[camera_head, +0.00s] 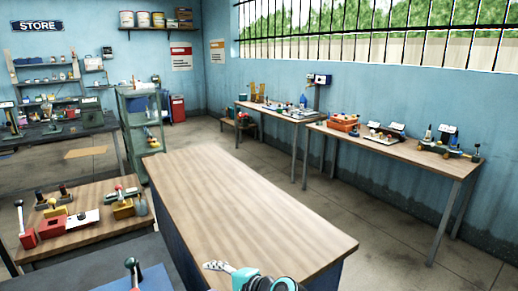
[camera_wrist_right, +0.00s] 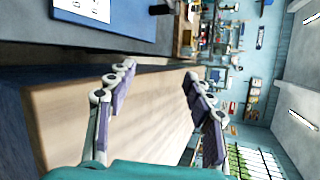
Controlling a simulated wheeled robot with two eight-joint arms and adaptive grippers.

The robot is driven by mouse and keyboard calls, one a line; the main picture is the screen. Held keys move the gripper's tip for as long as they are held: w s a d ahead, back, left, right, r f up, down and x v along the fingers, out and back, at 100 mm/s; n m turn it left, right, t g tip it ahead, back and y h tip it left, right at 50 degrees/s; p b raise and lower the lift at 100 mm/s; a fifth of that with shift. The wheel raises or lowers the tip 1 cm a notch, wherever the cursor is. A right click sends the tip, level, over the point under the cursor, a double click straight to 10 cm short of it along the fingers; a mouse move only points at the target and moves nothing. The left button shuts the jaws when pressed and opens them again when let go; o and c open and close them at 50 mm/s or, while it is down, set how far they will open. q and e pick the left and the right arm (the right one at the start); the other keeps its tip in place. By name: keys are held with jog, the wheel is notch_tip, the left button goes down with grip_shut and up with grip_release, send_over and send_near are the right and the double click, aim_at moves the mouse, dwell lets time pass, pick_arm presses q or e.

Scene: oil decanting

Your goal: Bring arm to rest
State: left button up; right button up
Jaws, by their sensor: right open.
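My right gripper (camera_head: 214,266) shows at the bottom of the head view, over the near end of the wooden bench (camera_head: 235,200). Its teal wrist is cut off by the lower edge. In the right wrist view, which is turned sideways, the gripper (camera_wrist_right: 158,71) has its two fingers spread wide apart. Nothing is between them, and the bare wooden top (camera_wrist_right: 150,115) shows behind. My left gripper is not in either view.
A side table (camera_head: 100,230) with several tools stands left of the bench. A blue mat (camera_head: 150,281) lies at the lower left. Workbenches (camera_head: 410,155) line the right wall. A green shelf unit (camera_head: 142,130) stands behind. The bench top is clear.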

jog(key=s+d+f+n+h, duration=0.2)
jog(key=s+d, duration=0.4)
jog(key=d, duration=0.4)
jog(key=s+d+f+n+h, duration=0.2)
jog(key=s+d+n+h, duration=0.3)
jog(key=d, duration=0.5)
jog(key=s+d+f+n+h, duration=0.2)
jog(key=s+d, duration=0.4)
jog(key=d, duration=0.4)
jog(key=shift+s+d+f+n+h, duration=0.15)
jog(key=shift+s+n+h, duration=0.25)
jog(key=shift+n+h, duration=0.45)
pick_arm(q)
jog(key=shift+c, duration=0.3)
